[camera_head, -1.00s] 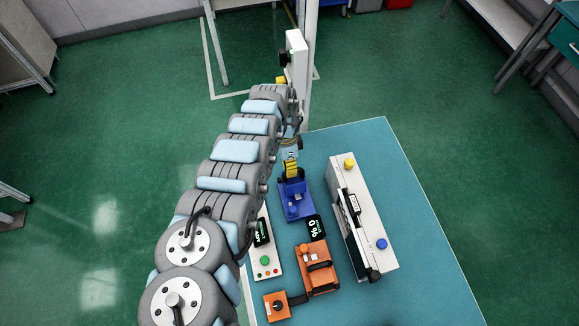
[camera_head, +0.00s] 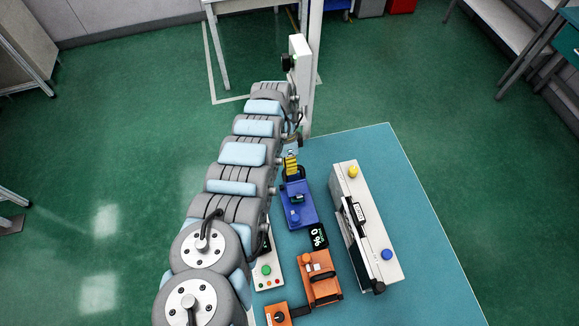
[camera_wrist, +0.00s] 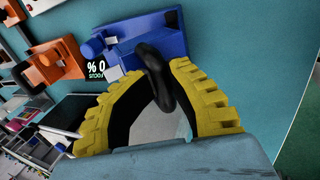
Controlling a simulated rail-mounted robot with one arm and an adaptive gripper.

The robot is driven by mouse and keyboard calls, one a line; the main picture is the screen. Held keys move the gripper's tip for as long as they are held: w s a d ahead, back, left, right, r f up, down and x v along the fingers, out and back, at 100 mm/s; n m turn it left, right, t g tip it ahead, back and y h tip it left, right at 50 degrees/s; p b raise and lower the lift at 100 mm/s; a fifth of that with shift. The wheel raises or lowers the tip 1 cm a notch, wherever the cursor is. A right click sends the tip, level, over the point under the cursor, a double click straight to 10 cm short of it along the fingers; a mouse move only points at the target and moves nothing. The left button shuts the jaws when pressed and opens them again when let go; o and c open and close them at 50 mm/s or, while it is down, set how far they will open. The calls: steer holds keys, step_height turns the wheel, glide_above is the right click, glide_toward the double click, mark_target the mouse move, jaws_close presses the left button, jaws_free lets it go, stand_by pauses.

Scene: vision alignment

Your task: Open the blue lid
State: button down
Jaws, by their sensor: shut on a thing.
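The blue unit (camera_head: 302,214) stands on the teal table, below the end of my arm in the head view. The wrist view shows its blue body (camera_wrist: 158,42) at the top. A black looped handle (camera_wrist: 152,75) comes from it towards me. My gripper (camera_wrist: 128,58) has yellow ridged fingers on both sides of this handle and is shut on it. In the head view the yellow fingers (camera_head: 291,166) are at the unit's far end. A dark piece sits mid-unit in the head view. How far the lid is tilted is unclear.
An orange unit (camera_head: 322,289) and a black display (camera_head: 318,236) stand close to the blue unit. A white box (camera_head: 351,190) with yellow and blue knobs is to the right. A button panel (camera_head: 266,276) is partly behind my arm. The table's right side (camera_head: 420,215) is clear.

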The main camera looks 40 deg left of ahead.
steer(key=shift+f, duration=0.1)
steer(key=c, duration=1)
jaws_free()
steer(key=shift+s+d, duration=0.1)
steer(key=shift+d, duration=0.05)
steer(key=v, duration=1.2)
step_height(320, 180, up, 10)
steer(key=p, duration=0.9)
